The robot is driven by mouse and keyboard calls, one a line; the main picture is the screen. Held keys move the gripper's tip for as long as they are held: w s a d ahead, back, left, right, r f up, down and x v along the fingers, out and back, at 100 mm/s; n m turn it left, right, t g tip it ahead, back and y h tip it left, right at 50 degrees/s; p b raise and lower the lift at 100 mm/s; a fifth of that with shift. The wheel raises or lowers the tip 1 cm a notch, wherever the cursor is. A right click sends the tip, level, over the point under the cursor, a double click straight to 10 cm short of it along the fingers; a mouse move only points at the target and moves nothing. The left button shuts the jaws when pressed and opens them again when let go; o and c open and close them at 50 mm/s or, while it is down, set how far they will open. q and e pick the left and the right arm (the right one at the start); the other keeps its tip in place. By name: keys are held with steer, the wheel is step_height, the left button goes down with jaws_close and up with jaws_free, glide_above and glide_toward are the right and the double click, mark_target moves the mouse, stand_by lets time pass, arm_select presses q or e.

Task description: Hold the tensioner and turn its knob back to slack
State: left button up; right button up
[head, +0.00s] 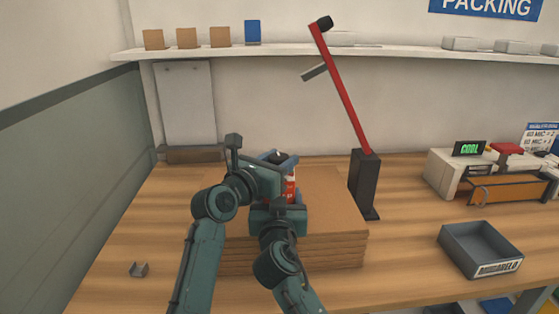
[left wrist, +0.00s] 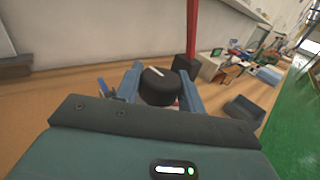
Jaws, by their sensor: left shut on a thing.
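The tensioner (head: 291,184), a small red-and-white body, stands above the cardboard stack, mostly hidden by my arms. Its black round knob (left wrist: 158,88) shows in the left wrist view with a white pointer line slanting toward the upper left. My left gripper (head: 280,159) reaches over the tensioner from above; in the left wrist view its blue fingers lie on both sides of the knob, shut on it. My right gripper (head: 297,198) is low beside the tensioner's body. Its fingers are mostly hidden by its own wrist, so its grip cannot be told.
The cardboard stack (head: 335,220) lies under my grippers. A black post with a red arm (head: 342,90) stands just behind at the right. A grey tray (head: 481,248) and a sealer-like machine (head: 460,172) are further right.

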arm_select(q)
steer(key=o, duration=1)
steer(key=shift+c, duration=0.2)
steer(key=shift+m+g+h, duration=0.3)
steer(key=shift+h, duration=0.1)
